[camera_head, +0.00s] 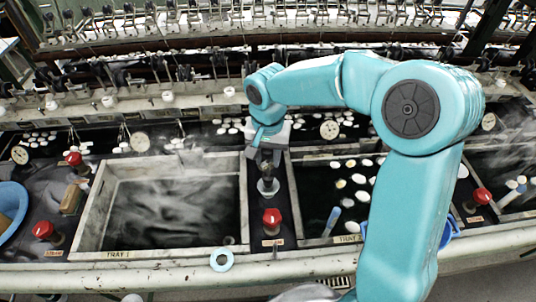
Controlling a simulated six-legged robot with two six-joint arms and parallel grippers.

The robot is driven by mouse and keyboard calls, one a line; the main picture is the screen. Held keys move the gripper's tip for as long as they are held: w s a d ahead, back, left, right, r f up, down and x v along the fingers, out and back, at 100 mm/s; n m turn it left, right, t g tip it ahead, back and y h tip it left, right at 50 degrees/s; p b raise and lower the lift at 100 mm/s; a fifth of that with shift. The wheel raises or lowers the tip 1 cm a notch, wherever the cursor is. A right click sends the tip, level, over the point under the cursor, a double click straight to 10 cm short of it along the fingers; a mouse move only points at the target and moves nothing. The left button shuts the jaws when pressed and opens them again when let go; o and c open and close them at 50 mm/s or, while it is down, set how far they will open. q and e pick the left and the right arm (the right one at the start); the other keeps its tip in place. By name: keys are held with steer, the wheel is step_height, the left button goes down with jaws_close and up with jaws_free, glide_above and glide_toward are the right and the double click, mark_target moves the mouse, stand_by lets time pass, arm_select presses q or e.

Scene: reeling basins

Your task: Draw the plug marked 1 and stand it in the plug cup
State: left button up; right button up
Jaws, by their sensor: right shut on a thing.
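My right gripper (266,158) points down over the dark strip between the two middle basins. It is shut on the dark upper part of a small fitting with a pale, rounded base (268,186), which appears to be the plug. The base is at or just above the strip; I cannot tell which, and no number on it is readable. A light blue ring-shaped item (221,260), possibly the plug cup, is on the front ledge below the basin labelled TRAY 1 (95,210). My left gripper is not in view.
A red knob (272,217) stands just in front of the fitting, with other red knobs (43,229) at left and right. The right basin holds several pale cocoons (359,179). A blue bowl (10,212) is at far left. Reeling machinery (170,70) lines the back.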

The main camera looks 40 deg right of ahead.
mark_target(268, 176)
steer(key=shift+f, duration=0.15)
steer(key=shift+f+b, duration=0.7)
steer(key=shift+b, duration=0.05)
steer(key=shift+f, duration=0.1)
stand_by(0.4)
steer(key=shift+f+b, duration=1.2)
steer(key=shift+f, duration=0.05)
stand_by(0.5)
steer(key=o, duration=1)
step_height(268, 176, up, 16)
steer(key=shift+r+p, duration=0.2)
steer(key=shift+p, duration=0.2)
